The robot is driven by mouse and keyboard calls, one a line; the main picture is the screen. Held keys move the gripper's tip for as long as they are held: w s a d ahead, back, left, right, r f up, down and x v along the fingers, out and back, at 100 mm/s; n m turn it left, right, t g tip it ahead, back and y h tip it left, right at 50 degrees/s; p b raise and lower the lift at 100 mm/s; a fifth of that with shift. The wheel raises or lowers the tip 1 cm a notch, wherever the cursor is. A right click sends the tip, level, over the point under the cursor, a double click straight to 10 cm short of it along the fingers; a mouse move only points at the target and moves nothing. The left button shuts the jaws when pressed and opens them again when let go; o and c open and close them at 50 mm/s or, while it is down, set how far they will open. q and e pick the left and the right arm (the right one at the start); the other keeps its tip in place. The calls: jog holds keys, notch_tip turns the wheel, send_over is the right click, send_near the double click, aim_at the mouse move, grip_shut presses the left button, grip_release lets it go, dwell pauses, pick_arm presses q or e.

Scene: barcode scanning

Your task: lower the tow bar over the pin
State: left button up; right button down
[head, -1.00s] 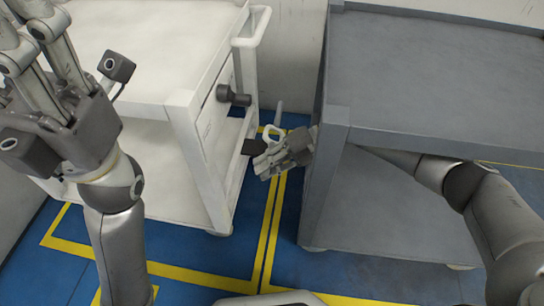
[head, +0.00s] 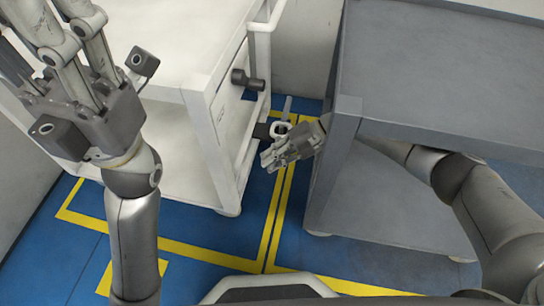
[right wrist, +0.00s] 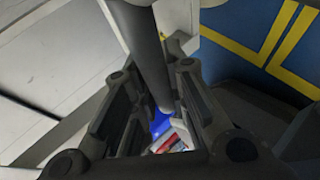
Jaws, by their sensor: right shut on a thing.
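My right gripper (head: 268,160) reaches out between the two carts, low beside the white cart (head: 207,135). It is shut on the tow bar, whose grey rod (head: 288,108) and pale ring (head: 280,128) show just beyond the fingers. In the right wrist view, a dark grey bar (right wrist: 148,45) runs between the fingers. A black block (head: 261,131) on the white cart's side sits next to the ring. Something dark shows inside the ring; I cannot tell whether it is the pin. My left gripper (head: 70,65) is raised at the upper left, its fingertips cut off.
The grey cart (head: 345,125) stands close on the right, and my right arm passes behind its front post. A black knob (head: 247,80) sticks out from the white cart above the ring. Blue floor with yellow lines (head: 270,225) is clear between the carts.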

jog(key=shift+s+d+f, duration=0.15)
jog(key=shift+d+f, duration=0.1)
jog(key=shift+d, duration=0.15)
jog(key=c, duration=1.4)
grip_release()
jog(key=shift+d, duration=0.1)
jog(key=shift+c, duration=0.2)
jog(key=shift+r, duration=0.15)
jog(key=shift+r, duration=0.1)
jog(key=shift+r, duration=0.15)
jog(key=v, duration=0.7)
jog(key=shift+d+r, duration=0.15)
jog(key=shift+d, duration=0.15)
jog(key=shift+w, duration=0.25)
